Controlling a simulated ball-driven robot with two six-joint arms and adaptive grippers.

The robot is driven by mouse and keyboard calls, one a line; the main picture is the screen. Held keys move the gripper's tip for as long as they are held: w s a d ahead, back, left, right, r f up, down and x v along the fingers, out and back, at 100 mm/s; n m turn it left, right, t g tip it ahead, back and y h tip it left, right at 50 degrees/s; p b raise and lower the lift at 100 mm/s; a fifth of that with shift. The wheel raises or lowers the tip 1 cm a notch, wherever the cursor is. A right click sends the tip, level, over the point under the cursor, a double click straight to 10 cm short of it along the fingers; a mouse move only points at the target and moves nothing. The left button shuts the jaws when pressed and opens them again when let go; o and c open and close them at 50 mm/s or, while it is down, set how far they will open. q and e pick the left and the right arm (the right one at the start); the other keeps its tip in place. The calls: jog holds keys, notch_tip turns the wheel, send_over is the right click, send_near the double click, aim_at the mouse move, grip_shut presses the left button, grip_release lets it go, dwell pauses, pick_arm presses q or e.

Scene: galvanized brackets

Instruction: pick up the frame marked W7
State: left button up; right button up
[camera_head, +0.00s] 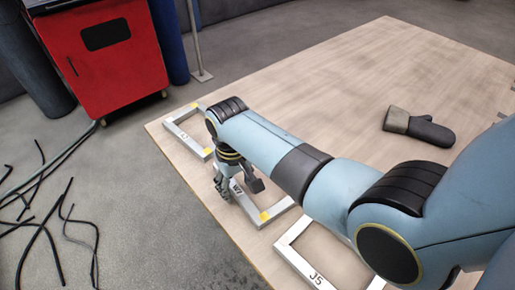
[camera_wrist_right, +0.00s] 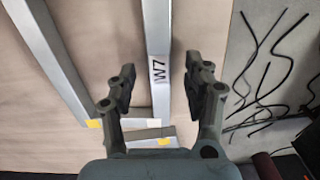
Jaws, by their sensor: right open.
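The frame marked W7 (camera_head: 252,207) is a pale metal rectangle with yellow patches, lying flat near the table's left edge in the head view. My right gripper (camera_head: 226,187) is over its labelled side and hides part of it. In the right wrist view, the W7 bar (camera_wrist_right: 157,30) runs between the two spread fingers of my right gripper (camera_wrist_right: 160,70), with the label between the fingertips. The fingers stand apart from the bar on both sides. My left gripper is not in view.
A similar frame (camera_head: 171,127) lies farther back, and a frame marked J5 (camera_head: 290,255) lies nearer, partly behind my arm. A red cabinet (camera_head: 105,70) and black cables (camera_head: 40,200) are on the floor at left.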

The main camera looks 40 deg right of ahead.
jog(key=shift+f, duration=0.75)
grip_shut()
jog(key=shift+r, duration=0.1)
